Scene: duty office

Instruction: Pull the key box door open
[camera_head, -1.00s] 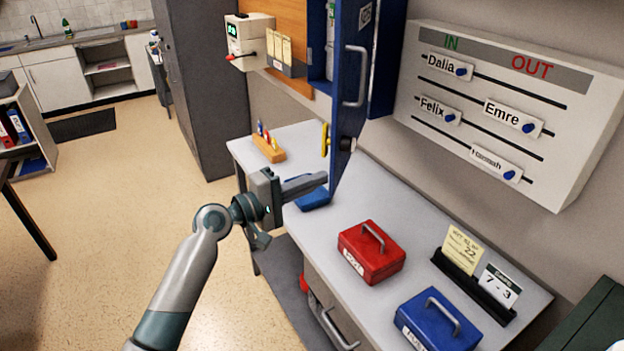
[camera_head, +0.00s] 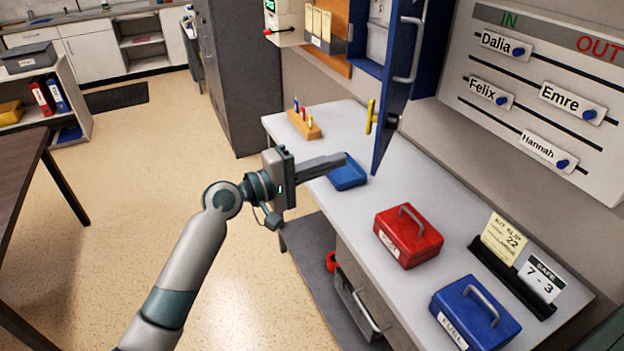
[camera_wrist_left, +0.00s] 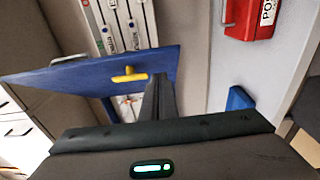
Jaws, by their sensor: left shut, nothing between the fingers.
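The key box is blue, on the wall at the top of the head view. Its blue door (camera_head: 399,85) stands swung out from the box, with a silver bar handle (camera_head: 409,50) on its face and a yellow key or knob (camera_head: 371,117) at its lower part. In the left wrist view the door (camera_wrist_left: 60,83) runs across the left, with the yellow piece (camera_wrist_left: 130,74) near the finger tips. My left gripper (camera_head: 343,158) is shut and empty, below and left of the door's lower edge, over the desk. My right gripper is out of view.
The desk (camera_head: 360,205) carries a red cash box (camera_head: 408,238), a blue cash box (camera_head: 475,315), a small blue box (camera_head: 347,172) and a wooden peg block (camera_head: 304,122). An in/out board (camera_head: 545,90) hangs at right. Floor to the left is clear.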

